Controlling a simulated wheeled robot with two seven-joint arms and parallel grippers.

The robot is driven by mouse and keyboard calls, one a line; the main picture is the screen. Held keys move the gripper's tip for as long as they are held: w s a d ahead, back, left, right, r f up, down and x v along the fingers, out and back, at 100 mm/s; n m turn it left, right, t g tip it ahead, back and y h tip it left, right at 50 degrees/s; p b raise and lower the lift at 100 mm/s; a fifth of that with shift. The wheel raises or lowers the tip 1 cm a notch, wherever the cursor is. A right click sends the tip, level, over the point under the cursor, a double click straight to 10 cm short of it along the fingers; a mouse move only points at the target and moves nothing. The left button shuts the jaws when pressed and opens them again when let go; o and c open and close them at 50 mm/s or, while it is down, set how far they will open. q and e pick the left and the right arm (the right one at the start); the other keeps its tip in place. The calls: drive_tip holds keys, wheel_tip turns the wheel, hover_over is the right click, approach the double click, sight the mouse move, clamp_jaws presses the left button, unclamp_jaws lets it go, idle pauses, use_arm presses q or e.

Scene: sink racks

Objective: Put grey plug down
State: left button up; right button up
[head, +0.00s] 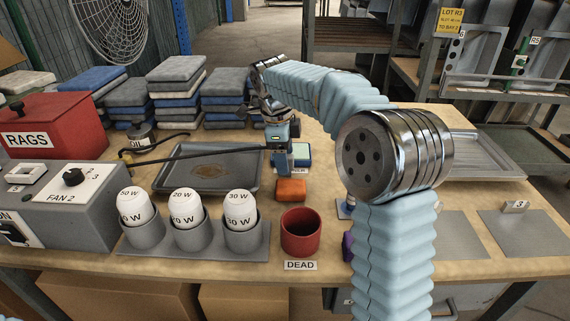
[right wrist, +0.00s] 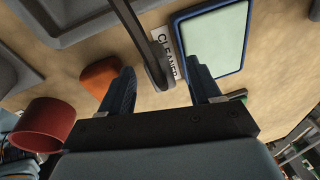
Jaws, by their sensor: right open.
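My right gripper (head: 283,165) is over the table at the right edge of the grey tray. In the right wrist view its two fingers (right wrist: 165,88) are apart. A long dark bar or cable (head: 215,153) crosses the tray toward the gripper; in the right wrist view its near end (right wrist: 150,60) lies between or beyond the fingers. I cannot tell whether it touches them. I cannot make out a grey plug for certain. My left gripper is out of view.
An orange block (head: 291,190) and a blue-edged pale green pad (head: 301,153) lie close to the gripper, by a CLEANER label (right wrist: 168,52). A red cup (head: 300,236) stands behind the DEAD label. The grey tray (head: 170,188) and the bulb holder (head: 195,253) are leftward.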

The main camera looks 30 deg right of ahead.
clamp_jaws()
drive_tip(key=shift+r, duration=0.1)
idle(0.3)
